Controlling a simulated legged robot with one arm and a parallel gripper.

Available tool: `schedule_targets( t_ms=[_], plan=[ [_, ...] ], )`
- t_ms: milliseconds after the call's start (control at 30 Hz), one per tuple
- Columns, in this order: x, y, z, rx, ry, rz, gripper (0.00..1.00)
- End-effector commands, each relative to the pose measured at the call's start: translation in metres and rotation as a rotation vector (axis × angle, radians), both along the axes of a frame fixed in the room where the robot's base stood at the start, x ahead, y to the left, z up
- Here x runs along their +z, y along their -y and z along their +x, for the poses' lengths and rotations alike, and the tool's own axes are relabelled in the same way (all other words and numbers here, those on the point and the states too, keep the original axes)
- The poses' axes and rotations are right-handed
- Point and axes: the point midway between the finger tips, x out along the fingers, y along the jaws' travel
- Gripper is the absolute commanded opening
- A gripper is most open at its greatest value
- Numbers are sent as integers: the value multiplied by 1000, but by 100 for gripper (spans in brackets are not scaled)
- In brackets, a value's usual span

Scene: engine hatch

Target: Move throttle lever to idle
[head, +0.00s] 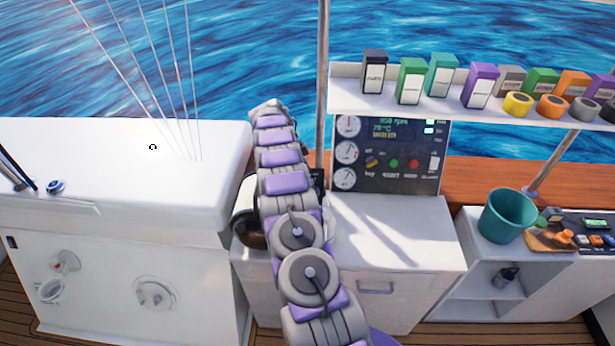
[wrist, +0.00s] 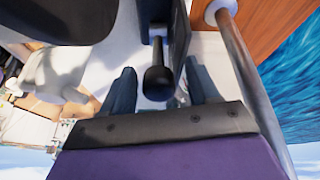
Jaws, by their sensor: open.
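The throttle lever (wrist: 158,82) shows in the wrist view as a black stem with a thick round-ended knob, next to the edge of a dark panel (wrist: 180,30). My gripper (wrist: 159,68) is open, with one dark finger to the left of the knob and the other to the right. A gap shows between the knob and the left finger; the right finger is closer to the knob. I cannot tell whether anything touches. In the head view my arm hides the lever and my gripper.
The gauge panel (head: 395,155) stands right of my arm above a white cabinet (head: 390,235). A metal pole (wrist: 245,70) runs close to the right of my gripper. A shelf (head: 450,106) with boxes and tape rolls is at the upper right. A teal bucket (head: 507,216) stands at right.

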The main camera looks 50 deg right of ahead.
Motion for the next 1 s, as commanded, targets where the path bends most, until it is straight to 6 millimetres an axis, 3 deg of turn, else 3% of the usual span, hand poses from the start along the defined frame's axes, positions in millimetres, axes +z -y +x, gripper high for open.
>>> schedule_targets(
  t_ms=[233,633,1000],
  plan=[
    [-27,8,-9,-1,0,0,60],
    [-33,10,-10,0,2,-1,60],
    [-33,10,-10,-1,2,0,25]
  ],
)
